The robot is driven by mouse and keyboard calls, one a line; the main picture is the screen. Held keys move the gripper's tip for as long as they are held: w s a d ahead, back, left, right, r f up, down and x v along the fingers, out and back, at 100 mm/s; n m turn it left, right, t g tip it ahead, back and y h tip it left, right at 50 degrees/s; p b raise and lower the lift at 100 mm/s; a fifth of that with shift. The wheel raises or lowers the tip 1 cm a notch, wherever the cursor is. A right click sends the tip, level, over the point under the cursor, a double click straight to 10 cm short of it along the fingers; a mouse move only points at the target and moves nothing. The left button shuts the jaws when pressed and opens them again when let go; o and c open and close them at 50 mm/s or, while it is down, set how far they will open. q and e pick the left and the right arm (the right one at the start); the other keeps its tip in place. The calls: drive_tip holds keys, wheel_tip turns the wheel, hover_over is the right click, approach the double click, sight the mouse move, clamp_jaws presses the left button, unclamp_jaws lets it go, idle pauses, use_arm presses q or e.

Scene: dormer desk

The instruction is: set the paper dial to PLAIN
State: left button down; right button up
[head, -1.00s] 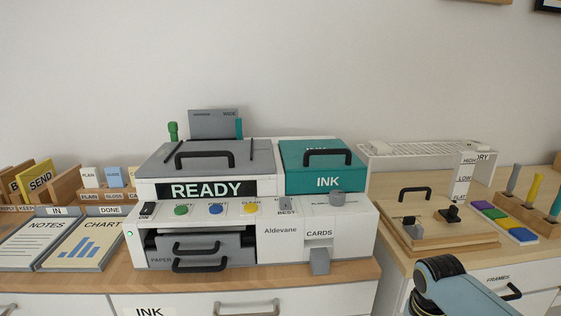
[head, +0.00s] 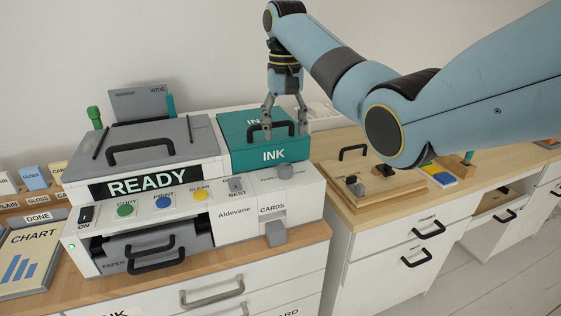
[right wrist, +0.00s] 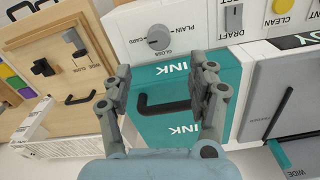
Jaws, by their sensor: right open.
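The paper dial (head: 285,171) is a round grey knob on the printer's white front, below the teal INK lid. In the right wrist view the dial (right wrist: 158,37) shows upside down, with PLAIN, CARD and GLOSS printed around it. I cannot tell for sure which word its mark points at. My right gripper (head: 285,128) is open and empty, pointing down over the INK lid's black handle, above and behind the dial. In the right wrist view its fingertips (right wrist: 163,74) are spread, with the dial beyond them. My left gripper is not in view.
The teal INK lid (head: 237,148) and its black handle (head: 271,128) lie under the right gripper. A DRAFT/BEST slider (head: 236,184) sits left of the dial. A grey CARDS lever (head: 275,233) sticks out below. A wooden board with knobs (head: 400,184) stands to the right.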

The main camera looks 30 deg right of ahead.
sight(285, 166)
wheel_tip(285, 166, down, 10)
drive_tip(key=shift+s+b, duration=0.1)
drive_tip(key=shift+b, duration=0.3)
drive_tip(key=shift+c, duration=0.3)
drive_tip(key=c, duration=1.1)
drive_tip(key=shift+r, duration=0.1)
